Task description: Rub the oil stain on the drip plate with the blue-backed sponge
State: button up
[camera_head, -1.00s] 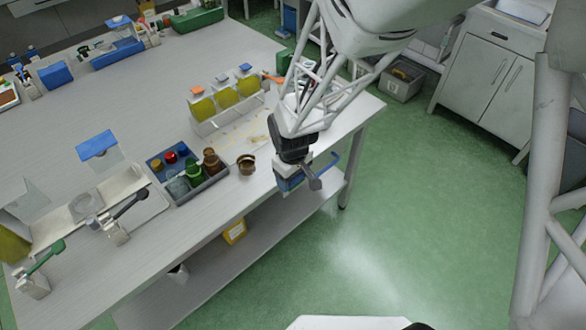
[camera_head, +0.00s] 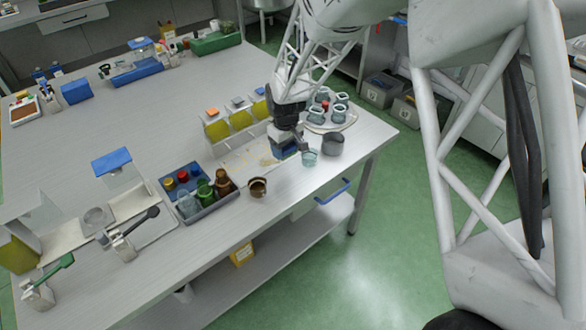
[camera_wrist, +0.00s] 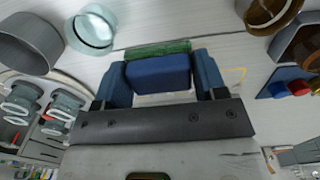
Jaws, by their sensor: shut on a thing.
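My gripper (camera_head: 287,152) is shut on the blue-backed sponge. In the wrist view the sponge (camera_wrist: 160,77) sits between two blue fingers, its green face (camera_wrist: 158,50) showing along the far edge. In the head view the gripper is low at the right end of the pale drip plate (camera_head: 236,164), in front of the yellow oil containers. A faint brownish-yellow oil stain (camera_head: 268,161) shows on the plate just left of the gripper. I cannot tell whether the sponge touches the plate.
A glass cup (camera_head: 310,158) and a grey pot (camera_head: 333,145) stand close right of the gripper. Behind them is a round tray (camera_head: 345,122) with several jars. A brown cup (camera_head: 258,187) and a grey bin of bottles (camera_head: 213,205) stand front left.

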jog(key=w+a, duration=0.2)
jog(key=w, duration=0.5)
jog(key=shift+w+a+r, duration=0.2)
jog(key=shift+w+r, duration=0.05)
jog(key=shift+r, duration=0.2)
